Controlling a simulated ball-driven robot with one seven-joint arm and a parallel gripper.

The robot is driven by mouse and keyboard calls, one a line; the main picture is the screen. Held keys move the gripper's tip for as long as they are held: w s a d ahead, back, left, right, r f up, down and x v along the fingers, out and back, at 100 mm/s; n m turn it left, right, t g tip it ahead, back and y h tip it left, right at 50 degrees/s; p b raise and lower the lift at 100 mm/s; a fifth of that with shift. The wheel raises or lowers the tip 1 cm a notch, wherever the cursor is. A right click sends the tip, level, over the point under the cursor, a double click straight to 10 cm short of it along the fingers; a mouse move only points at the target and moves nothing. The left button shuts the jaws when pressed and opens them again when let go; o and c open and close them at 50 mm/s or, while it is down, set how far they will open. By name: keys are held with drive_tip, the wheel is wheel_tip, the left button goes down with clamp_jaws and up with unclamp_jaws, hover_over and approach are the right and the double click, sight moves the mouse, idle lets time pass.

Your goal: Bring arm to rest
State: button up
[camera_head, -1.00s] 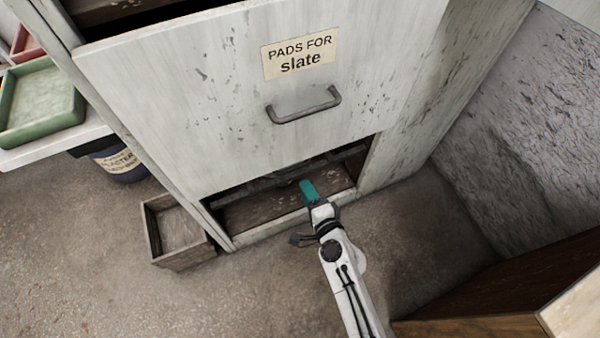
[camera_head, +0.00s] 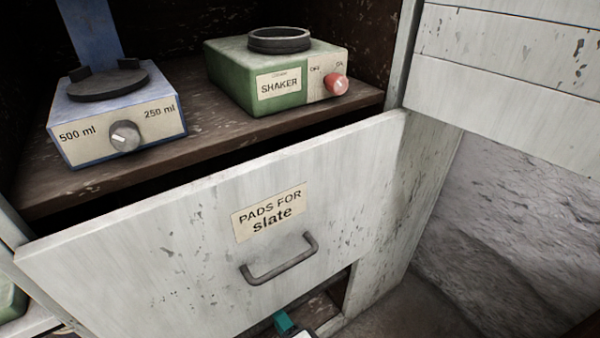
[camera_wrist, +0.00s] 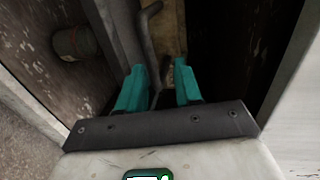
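My gripper (camera_wrist: 160,86) shows in the wrist view with its two teal fingers apart. A dark bent bar (camera_wrist: 150,45) runs in the gap between or beyond them; I cannot tell whether it touches a finger. In the head view only a teal part of my gripper (camera_head: 284,322) shows at the bottom edge, by the low opening under the white front panel (camera_head: 150,270). The rest of my arm is almost all out of that view.
The panel reads "PADS FOR slate" and has a grey handle (camera_head: 280,262). Above it, a dark shelf (camera_head: 200,137) holds a blue-and-white device (camera_head: 115,110) and a green shaker (camera_head: 235,75). The wrist view shows close dark walls and a round object (camera_wrist: 75,43) at left.

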drive_tip(key=s+d+r+n+g+h+p, duration=0.4)
drive_tip(key=s+d+r+n+g+p, duration=0.1)
drive_tip(key=s+d+r+p, duration=0.7)
drive_tip(key=s+d+r+n+g+h+p, duration=0.5)
drive_tip(key=s+d+r+g+p, duration=0.2)
drive_tip(key=s+d+r+p, duration=0.5)
drive_tip(key=s+d+r, duration=0.4)
drive_tip(key=d+r, duration=0.3)
drive_tip(key=shift+s+d+r+n, duration=0.2)
drive_tip(key=shift+d+r+n, duration=0.05)
drive_tip(key=shift+d+n, duration=0.15)
drive_tip(key=shift+a, duration=0.15)
